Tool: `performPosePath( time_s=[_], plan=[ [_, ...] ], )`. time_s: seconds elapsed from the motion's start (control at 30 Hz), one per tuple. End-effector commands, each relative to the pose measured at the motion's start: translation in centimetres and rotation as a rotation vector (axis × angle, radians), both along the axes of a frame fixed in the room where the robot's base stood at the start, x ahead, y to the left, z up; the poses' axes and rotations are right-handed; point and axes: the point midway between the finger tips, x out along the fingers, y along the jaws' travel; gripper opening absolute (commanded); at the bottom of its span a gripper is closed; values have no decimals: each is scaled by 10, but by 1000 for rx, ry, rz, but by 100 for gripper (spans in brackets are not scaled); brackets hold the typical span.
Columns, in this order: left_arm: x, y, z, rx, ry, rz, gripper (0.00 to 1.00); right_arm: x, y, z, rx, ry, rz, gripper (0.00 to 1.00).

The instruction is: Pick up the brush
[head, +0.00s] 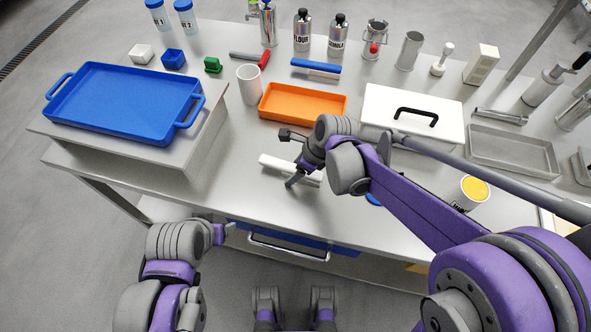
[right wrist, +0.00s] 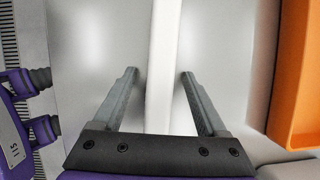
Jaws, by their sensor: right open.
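A blue-handled brush with pale bristles (head: 316,68) appears to lie at the back of the table, behind the orange tray. A long white bar (head: 273,162) lies on the table in front of the orange tray; I cannot tell whether it is a brush too. My right gripper (head: 290,160) is over this bar. In the right wrist view the white bar (right wrist: 163,60) runs between the two open fingers (right wrist: 160,75), with gaps on both sides. My left gripper (head: 226,232) hangs near the table's front edge, away from both; its jaws are unclear.
The orange tray (head: 264,112) is just behind the white bar. A white lidded box (head: 450,127) with a black handle stands to the right. A blue tray (head: 120,100) sits on a raised board at left. The table left of the bar is clear.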

Motion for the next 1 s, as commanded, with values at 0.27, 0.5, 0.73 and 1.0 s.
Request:
performPosePath(
  time_s=[0.27, 0.5, 0.73, 1.0],
  plan=[
    [0, 0, 0, 0, 0, 0, 68, 0, 0, 0, 0, 0, 0, 37],
    [0, 0, 0, 0, 0, 0, 68, 0, 0, 0, 0, 0, 0, 0],
    [0, 0, 0, 0, 0, 0, 68, 0, 0, 0, 0, 0, 0, 0],
    [1, 0, 8, 0, -3, 0, 68, 0, 0, 26, 0, 0, 1, 0]
  ],
)
